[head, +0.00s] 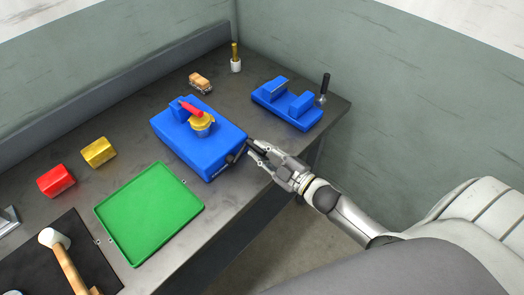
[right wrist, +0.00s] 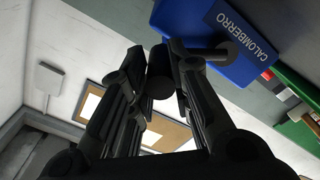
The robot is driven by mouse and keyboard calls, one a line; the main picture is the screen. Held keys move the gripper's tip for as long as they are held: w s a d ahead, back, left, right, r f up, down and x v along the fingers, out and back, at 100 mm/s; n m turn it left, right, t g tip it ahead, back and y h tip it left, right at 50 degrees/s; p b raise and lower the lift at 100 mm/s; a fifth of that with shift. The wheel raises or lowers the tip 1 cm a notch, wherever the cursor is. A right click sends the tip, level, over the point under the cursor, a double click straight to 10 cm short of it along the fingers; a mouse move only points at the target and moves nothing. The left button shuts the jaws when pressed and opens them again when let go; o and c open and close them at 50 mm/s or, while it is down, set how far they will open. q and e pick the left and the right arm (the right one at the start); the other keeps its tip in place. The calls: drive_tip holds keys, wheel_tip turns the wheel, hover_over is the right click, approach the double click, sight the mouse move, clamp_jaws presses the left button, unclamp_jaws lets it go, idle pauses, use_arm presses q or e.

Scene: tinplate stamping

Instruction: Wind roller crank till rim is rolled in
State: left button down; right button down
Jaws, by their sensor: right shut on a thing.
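A blue machine (head: 205,158) stands at the middle of the bench, with a gold round tin piece (head: 202,124) on top and a red part (head: 190,109) above it. Its dark crank (head: 236,155) sticks out at the front right side. My right gripper (head: 254,149) reaches in from the right and is shut on the crank's dark grip (right wrist: 160,80). In the right wrist view the machine (right wrist: 215,45) bears the lettering CALOMBERRO, and a dark shaft comes out of it. The state of the tin's rim is too small to tell. My left gripper is not in view.
A second blue device (head: 290,103) with a black upright handle (head: 325,84) stands at the back right. A small toy car (head: 200,83) lies behind.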

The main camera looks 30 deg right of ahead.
drive_tip(key=shift+a+r+n, duration=0.25)
drive_tip(key=shift+r+n, duration=0.15)
drive_tip(key=shift+n, duration=0.2)
drive_tip(key=shift+s+a+r+n, duration=0.15)
drive_tip(key=shift+a+r+n, duration=0.05)
drive_tip(key=shift+n, duration=0.2)
drive_tip(key=s+a+r+n, duration=0.2)
drive_tip(key=a+n, duration=0.3)
drive_tip(key=n, duration=0.5)
drive_tip(key=shift+a, duration=0.3)
